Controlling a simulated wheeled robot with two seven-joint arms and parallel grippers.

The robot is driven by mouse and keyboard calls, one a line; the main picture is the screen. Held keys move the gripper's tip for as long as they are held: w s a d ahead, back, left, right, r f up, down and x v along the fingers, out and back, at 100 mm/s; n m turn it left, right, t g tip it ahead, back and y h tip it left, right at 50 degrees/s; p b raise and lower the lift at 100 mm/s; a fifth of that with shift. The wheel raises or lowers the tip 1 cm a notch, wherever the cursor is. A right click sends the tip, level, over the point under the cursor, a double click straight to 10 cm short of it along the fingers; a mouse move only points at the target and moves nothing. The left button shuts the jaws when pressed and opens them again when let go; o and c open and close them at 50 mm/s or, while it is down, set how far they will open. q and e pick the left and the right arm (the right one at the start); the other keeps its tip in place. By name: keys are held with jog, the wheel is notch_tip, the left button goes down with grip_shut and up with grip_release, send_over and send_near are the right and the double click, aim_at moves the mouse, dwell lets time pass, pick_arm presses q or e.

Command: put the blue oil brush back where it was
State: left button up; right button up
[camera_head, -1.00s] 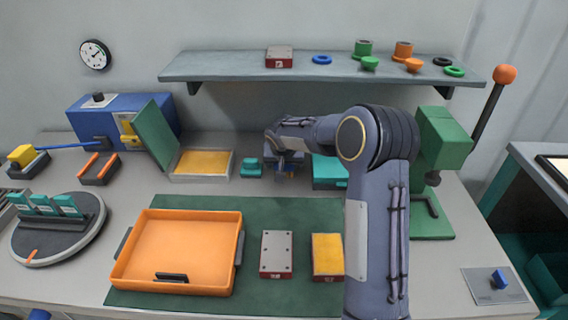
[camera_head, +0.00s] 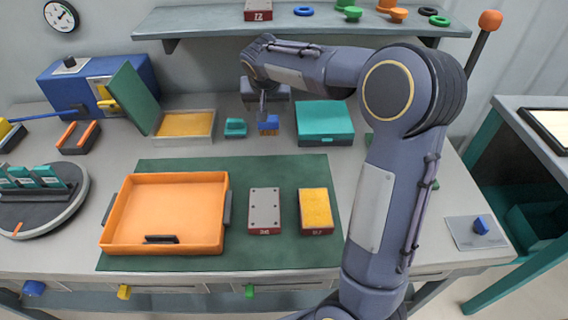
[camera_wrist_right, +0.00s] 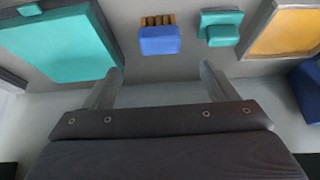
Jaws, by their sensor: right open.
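The blue oil brush (camera_head: 268,123) stands on the grey table behind the green mat, between a small teal block (camera_head: 235,127) and a teal box (camera_head: 324,122). In the right wrist view the brush (camera_wrist_right: 160,40) shows its blue body with brown bristles. My right gripper (camera_wrist_right: 160,76) is open and empty. In that view the brush lies beyond the fingertips, between their lines and apart from both fingers. In the head view the right gripper (camera_head: 264,102) is just behind and above the brush, partly hidden by its own wrist. My left gripper is not in view.
An orange tray (camera_head: 113,238), a grey block (camera_head: 264,210) and a yellow-topped block (camera_head: 315,210) are on the green mat (camera_head: 270,172). An open case with a yellow pad (camera_head: 186,124) stands left. A shelf (camera_head: 200,22) hangs above the back.

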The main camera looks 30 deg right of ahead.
jog(key=s+a+r+n+y, duration=0.1)
jog(key=s+a+y, duration=0.1)
jog(key=s, duration=0.7)
jog(key=s+a+r+n+y, duration=0.1)
jog(key=s+a, duration=0.2)
jog(key=s, duration=0.5)
jog(key=s+a+f+n+y, duration=0.1)
jog(key=s+a, duration=0.3)
jog(key=s, duration=0.4)
jog(key=s+a+f+n+y, duration=0.1)
jog(key=s+a+f+y, duration=0.1)
jog(key=s+a+f, duration=0.2)
jog(key=s, duration=0.3)
jog(key=shift+s+a+n+y, duration=0.3)
jog(key=shift+s+a+y, duration=0.1)
jog(key=shift+f, duration=0.1)
